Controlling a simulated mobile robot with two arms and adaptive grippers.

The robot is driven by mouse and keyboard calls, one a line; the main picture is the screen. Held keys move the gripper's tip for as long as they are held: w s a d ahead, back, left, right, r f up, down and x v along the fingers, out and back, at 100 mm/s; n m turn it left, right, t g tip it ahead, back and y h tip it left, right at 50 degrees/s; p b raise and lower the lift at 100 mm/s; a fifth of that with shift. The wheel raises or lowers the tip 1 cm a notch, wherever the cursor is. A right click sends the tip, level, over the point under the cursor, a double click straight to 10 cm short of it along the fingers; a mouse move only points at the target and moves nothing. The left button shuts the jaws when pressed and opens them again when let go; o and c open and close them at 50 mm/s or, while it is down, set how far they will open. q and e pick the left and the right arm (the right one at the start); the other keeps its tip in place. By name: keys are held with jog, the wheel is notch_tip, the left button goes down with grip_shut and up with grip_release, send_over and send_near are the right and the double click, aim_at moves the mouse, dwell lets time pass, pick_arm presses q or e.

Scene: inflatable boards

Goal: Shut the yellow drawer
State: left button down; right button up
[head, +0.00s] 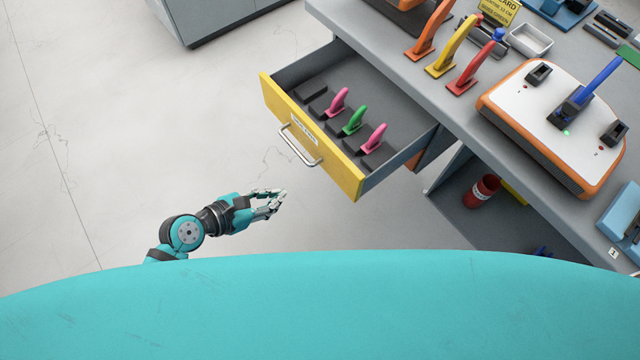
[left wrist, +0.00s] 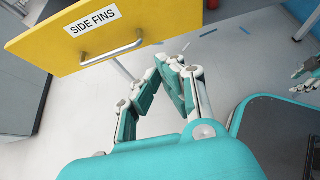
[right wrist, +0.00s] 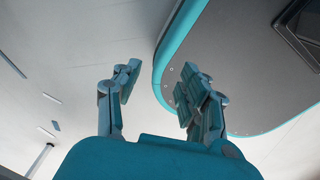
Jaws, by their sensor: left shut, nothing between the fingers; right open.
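The yellow drawer (head: 305,138) stands pulled out from the grey workbench in the head view. It has a metal bar handle (head: 299,145) and holds pink and green fins in dark slots. In the left wrist view the drawer front (left wrist: 60,38) carries a "SIDE FINS" label above the handle (left wrist: 112,52). My left gripper (head: 277,198) is shut and empty, in front of the drawer and apart from it; it also shows in the left wrist view (left wrist: 165,70). My right gripper (right wrist: 155,85) is open and empty in the right wrist view, hidden in the head view.
The workbench top (head: 395,58) holds several coloured fins and a white and orange device (head: 545,110). Bare floor (head: 150,110) lies left of the drawer. A grey cabinet (head: 215,15) stands at the back.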

pick_arm(q)
send_near(330, 170)
notch_tip(330, 170, down, 3)
jog(key=w+d, duration=0.2)
jog(key=shift+w+d, duration=0.15)
jog(key=shift+d, duration=0.2)
jog(key=shift+w+d+f, duration=0.1)
jog(key=shift+w+d, duration=0.3)
jog(key=shift+d, duration=0.25)
pick_arm(e)
jog(key=shift+w+d+f, duration=0.15)
jog(key=shift+w+d, duration=0.4)
jog(key=shift+w+a, duration=0.15)
jog(key=shift+a, duration=0.1)
